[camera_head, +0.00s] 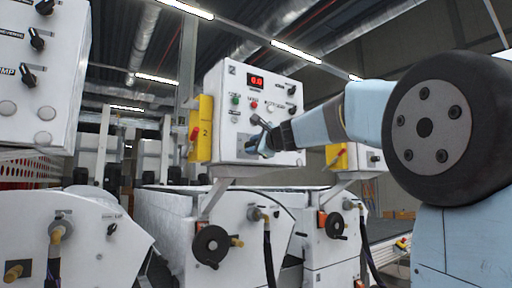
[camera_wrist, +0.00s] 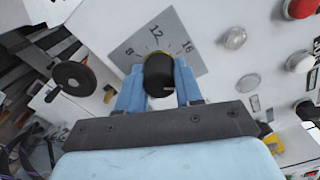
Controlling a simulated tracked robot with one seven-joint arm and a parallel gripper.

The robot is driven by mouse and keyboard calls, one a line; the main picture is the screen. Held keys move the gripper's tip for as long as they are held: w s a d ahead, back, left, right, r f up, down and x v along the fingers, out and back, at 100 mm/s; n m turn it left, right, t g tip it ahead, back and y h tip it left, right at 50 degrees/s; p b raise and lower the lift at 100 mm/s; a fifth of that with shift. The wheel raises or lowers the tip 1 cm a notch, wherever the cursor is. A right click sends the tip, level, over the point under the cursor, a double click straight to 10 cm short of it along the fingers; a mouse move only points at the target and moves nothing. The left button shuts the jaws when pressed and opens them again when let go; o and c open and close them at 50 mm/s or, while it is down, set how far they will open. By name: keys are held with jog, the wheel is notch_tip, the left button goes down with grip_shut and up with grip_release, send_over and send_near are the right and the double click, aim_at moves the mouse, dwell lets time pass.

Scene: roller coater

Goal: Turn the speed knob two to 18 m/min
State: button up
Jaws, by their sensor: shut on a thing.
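The speed knob (camera_wrist: 160,72) is black and round and sits on a grey scale plate (camera_wrist: 186,28) marked 8, 12 and 16 in the wrist view. A small pale mark shows on its near side; I cannot tell which number it points to. My gripper (camera_wrist: 158,84) has one blue finger on each side of the knob and is shut on it. In the head view my gripper (camera_head: 262,143) is at the lower middle of the white control box (camera_head: 219,106) labelled 2, hiding the knob. The box's red display (camera_head: 257,81) reads 0.0.
Buttons and black switches (camera_head: 291,90) sit above and right of the gripper on the box. A yellow box with a red button (camera_head: 200,128) is on its left side. Below stand white coater housings with a black handwheel (camera_head: 211,245). Another control box (camera_head: 38,90) is at far left.

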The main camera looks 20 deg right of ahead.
jog(key=shift+f, duration=0.25)
dwell(0.3)
jog(key=o, duration=0.9)
jog(key=shift+c, duration=0.2)
jog(key=shift+o, duration=0.8)
jog(key=shift+r, duration=0.2)
jog(key=v, duration=1.3)
jog(key=shift+s, duration=0.3)
jog(key=shift+d, duration=0.1)
